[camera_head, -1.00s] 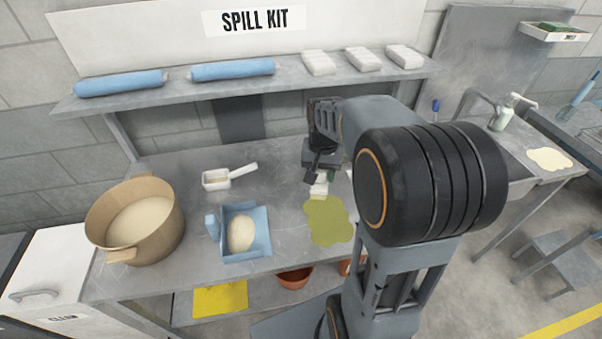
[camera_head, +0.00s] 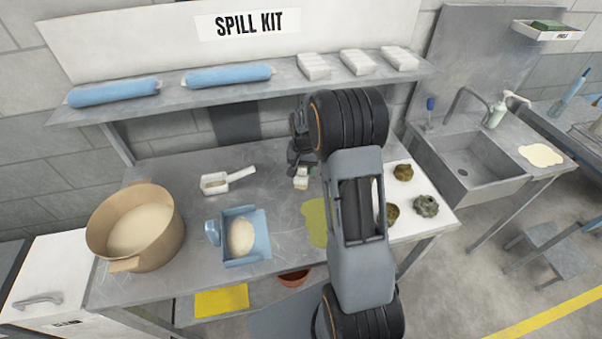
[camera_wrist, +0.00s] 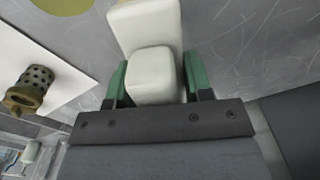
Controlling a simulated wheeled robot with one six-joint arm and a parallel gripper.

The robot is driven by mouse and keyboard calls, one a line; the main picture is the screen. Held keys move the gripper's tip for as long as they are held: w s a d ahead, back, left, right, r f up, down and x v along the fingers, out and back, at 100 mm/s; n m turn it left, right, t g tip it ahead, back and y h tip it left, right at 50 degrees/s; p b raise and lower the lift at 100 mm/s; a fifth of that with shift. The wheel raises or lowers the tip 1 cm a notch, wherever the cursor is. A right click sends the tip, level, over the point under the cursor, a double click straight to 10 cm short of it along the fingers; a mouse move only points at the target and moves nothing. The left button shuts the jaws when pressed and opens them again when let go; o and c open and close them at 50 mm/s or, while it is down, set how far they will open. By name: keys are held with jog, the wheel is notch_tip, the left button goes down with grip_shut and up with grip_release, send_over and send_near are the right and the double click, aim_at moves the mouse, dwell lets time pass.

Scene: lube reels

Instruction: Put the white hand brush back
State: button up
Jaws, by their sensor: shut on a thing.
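My gripper (camera_head: 301,171) is over the middle of the bench, left of my arm's links. Its green finger pads are shut on the white hand brush (camera_head: 301,183). In the wrist view my gripper (camera_wrist: 157,84) has a white block between its pads, and a wider white part of the brush (camera_wrist: 145,25) extends beyond them. The bristles are hidden. I cannot tell whether the brush touches the bench. A blue dustpan (camera_head: 262,246) with a pale heap in it lies to the left on the bench.
An olive-yellow spill (camera_head: 315,213) lies just in front, partly behind my arm. A white scoop (camera_head: 213,184) and a tan tub (camera_head: 166,243) stand left. Metal parts (camera_head: 403,172) rest on a white mat (camera_head: 438,223) at right. A shelf (camera_head: 290,88) runs above the bench.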

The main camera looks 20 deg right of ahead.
jog(key=shift+w+f, duration=0.4)
jog(key=shift+f, duration=0.05)
jog(key=shift+f+p, duration=0.3)
jog(key=shift+f, duration=1.25)
jog(key=shift+f, duration=0.1)
jog(key=shift+f, duration=0.15)
jog(key=o, duration=0.8)
jog(key=shift+o, duration=0.2)
